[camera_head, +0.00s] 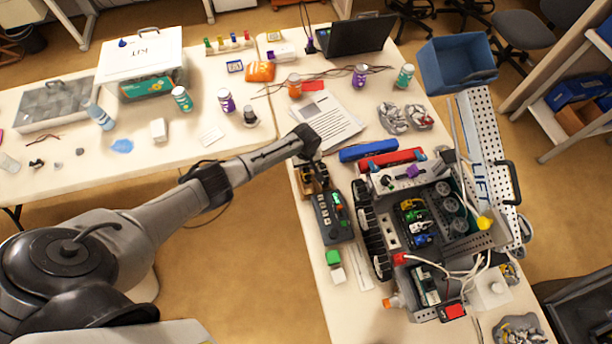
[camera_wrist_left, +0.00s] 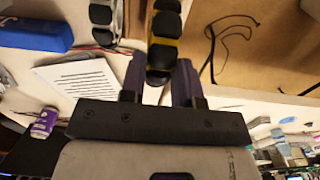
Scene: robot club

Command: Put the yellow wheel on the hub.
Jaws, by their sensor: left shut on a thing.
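The yellow wheel (camera_wrist_left: 164,52) shows in the left wrist view, edge-on, with black tread pads on a yellow rim. My left gripper (camera_wrist_left: 160,82) is shut on it, its two purple fingers on either side. In the head view my left gripper (camera_head: 311,157) is at the table's left edge, beside the grey wheeled vehicle (camera_head: 391,186). Black treaded wheels (camera_head: 370,230) line the vehicle's near left side. I cannot make out the bare hub; the arm and clutter may hide it. My right gripper is not in view.
A green-buttoned control box (camera_head: 333,217) lies left of the vehicle. A blue bar (camera_head: 368,149) and a red bar (camera_head: 392,159) lie behind it. White paper (camera_head: 325,121) lies farther back. A blue bin (camera_head: 455,66) stands at the back right.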

